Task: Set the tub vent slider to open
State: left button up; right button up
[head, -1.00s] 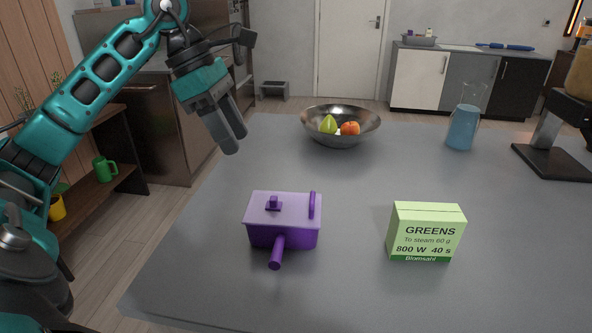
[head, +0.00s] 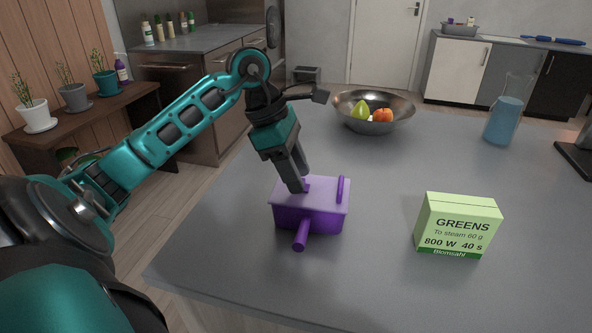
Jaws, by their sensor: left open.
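The purple tub (head: 310,219) stands on the grey table with its round handle toward me. Its lid carries an upright purple bar (head: 341,189) on the right. A small purple knob (head: 307,188), which looks like the vent slider, is on the lid's left part. My left gripper (head: 299,187) points down at this knob from above, with its fingertips at the lid. It is open, and its fingers partly hide the knob. I cannot tell whether the fingers touch it. My right gripper is not in view.
A green GREENS box (head: 457,226) stands right of the tub. Behind are a metal bowl (head: 350,101) with a pear and an orange-red fruit, and a jug of blue liquid (head: 503,118). The table's left edge runs near the tub. The table between bowl and tub is clear.

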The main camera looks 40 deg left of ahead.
pick_arm(q)
jog(key=shift+f, duration=0.1)
jog(key=shift+c, duration=0.4)
grip_shut()
